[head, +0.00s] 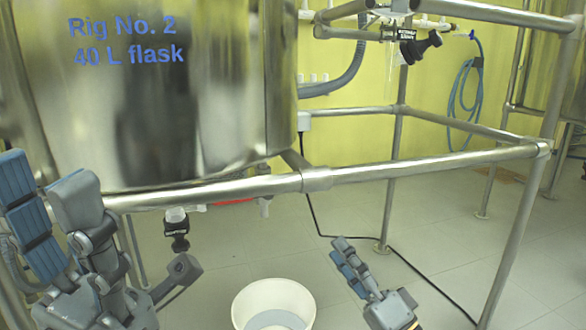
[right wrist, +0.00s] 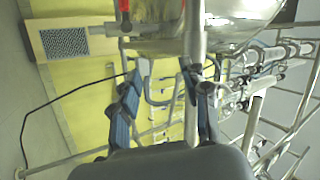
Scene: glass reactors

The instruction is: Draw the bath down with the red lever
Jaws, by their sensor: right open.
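The red lever (head: 236,201) shows as a short red strip under the steel bath (head: 170,100), partly hidden behind the front rail. In the right wrist view a red piece (right wrist: 124,12), likely this lever, is at the top edge, beyond the fingers. My right gripper (head: 350,264) is low in front of the frame, right of the bucket. It is open and empty, apart from the lever, which is up and to its left in the head view. My left gripper (head: 118,225) is at the left, below the bath, with its fingers spread and nothing visible between them.
A steel rail (head: 420,163) crosses in front of the lever. A white bucket (head: 273,302) stands on the floor below. A black-capped outlet (head: 176,230) hangs left of the lever. A black cable (head: 322,226) runs over the floor. Floor at the right is mostly clear.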

